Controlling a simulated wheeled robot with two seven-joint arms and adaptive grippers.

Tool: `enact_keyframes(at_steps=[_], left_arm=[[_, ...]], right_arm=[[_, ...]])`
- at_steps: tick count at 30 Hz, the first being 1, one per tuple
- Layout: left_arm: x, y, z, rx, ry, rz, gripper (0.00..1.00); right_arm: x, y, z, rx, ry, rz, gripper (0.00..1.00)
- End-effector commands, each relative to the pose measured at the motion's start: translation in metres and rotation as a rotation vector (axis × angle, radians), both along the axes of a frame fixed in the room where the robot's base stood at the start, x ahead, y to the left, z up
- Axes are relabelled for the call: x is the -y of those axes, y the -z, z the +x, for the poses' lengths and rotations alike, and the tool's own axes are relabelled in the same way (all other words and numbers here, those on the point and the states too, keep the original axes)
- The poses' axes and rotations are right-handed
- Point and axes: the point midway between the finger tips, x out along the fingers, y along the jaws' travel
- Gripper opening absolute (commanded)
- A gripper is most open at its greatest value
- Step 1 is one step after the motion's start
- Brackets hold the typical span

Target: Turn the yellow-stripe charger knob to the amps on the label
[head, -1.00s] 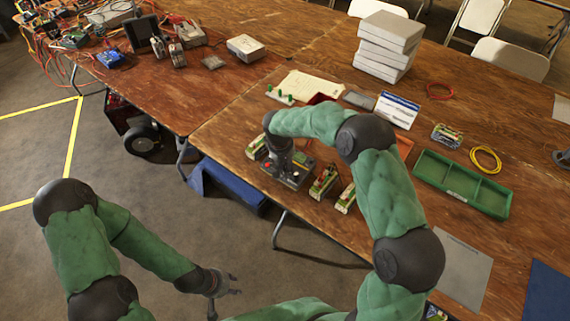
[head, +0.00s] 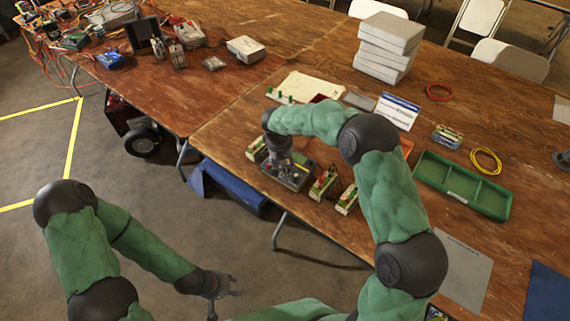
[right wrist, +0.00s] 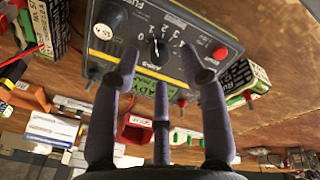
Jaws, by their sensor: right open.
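The charger (head: 283,178) is a dark grey box with a yellow stripe near the front of the table. In the right wrist view the charger (right wrist: 210,30) shows a black knob (right wrist: 158,44) with a pale pointer, digits around it, a red button and a green READY label. I cannot tell exactly which digit the pointer meets. My right gripper (head: 277,152) is over the charger. In its wrist view the gripper (right wrist: 160,62) is open, its fingers spread around the knob's near side, with no grip visible. My left gripper (head: 222,294) hangs empty, fingers apart, off the table.
Small battery packs (head: 323,183) stand close beside the charger. A white printed card (head: 397,110), a green divided tray (head: 462,185), a yellow cable coil (head: 486,160) and stacked white boxes (head: 387,48) are further back and right. The front-right table has a grey mat (head: 462,275).

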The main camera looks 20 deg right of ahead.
Motion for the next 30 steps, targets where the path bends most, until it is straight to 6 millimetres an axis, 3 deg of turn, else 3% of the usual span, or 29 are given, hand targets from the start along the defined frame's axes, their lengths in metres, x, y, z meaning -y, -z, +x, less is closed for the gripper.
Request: enact_keyframes(at_steps=[9,15,30], left_arm=[[0.000,0.000,0.000,0.000,0.000,0.000,0.40],[0.000,0.000,0.000,0.000,0.000,0.000,0.40],[0.000,0.000,0.000,0.000,0.000,0.000,0.40]], right_arm=[[-0.009,-0.063,-0.006,0.004,0.000,0.002,0.45],[-0.013,-0.089,-0.009,0.003,0.000,0.000,0.45],[-0.014,-0.099,-0.010,0.002,0.000,0.001,0.45]])
